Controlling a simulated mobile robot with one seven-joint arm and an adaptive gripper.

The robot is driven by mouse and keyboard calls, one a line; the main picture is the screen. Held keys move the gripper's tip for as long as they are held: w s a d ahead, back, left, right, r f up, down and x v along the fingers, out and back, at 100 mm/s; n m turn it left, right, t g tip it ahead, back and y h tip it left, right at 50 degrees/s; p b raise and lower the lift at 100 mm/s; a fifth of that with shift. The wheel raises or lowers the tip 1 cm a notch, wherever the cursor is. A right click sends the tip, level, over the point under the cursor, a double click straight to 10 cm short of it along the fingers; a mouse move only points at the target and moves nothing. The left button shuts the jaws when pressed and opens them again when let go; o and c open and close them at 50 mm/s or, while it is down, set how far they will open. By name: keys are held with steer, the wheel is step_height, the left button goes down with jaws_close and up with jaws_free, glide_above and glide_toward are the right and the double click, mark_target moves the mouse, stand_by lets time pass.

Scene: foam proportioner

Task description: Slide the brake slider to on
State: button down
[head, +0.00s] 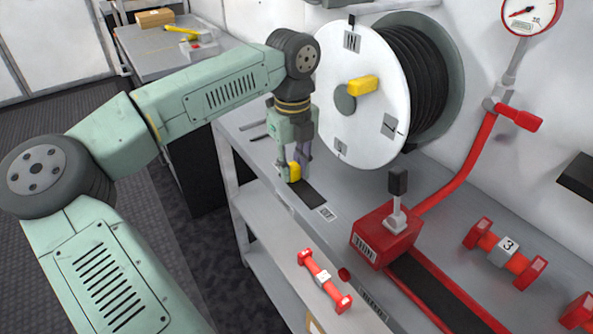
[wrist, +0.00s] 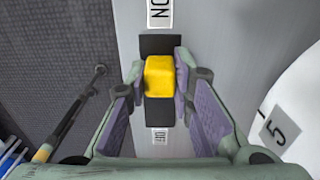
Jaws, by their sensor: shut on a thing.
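The brake slider is a yellow block (wrist: 159,76) on a short black track (wrist: 160,45). In the wrist view an ON label (wrist: 159,12) lies beyond the track's top end and an OFF label (wrist: 159,136) beyond its bottom end. Black track shows on both sides of the block. My gripper (wrist: 160,82) has its purple-lined fingers on either side of the block, shut on it. In the head view the yellow block (head: 294,172) is partly hidden by my gripper (head: 293,168); bare track (head: 314,193) runs from it toward the lower right.
The hose reel (head: 362,95), with a yellow handle (head: 362,85), stands close right of my gripper. A red unit with a black-tipped lever (head: 385,238) and a red dumbbell-shaped part (head: 325,280) are nearer the camera. The bench edge is just left of the track.

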mark_target(292, 164)
steer(key=shift+w+a+r, duration=0.1)
steer(key=shift+w, duration=0.15)
steer(key=c, duration=1.4)
jaws_free()
step_height(292, 164, up, 12)
steer(key=shift+s, duration=0.1)
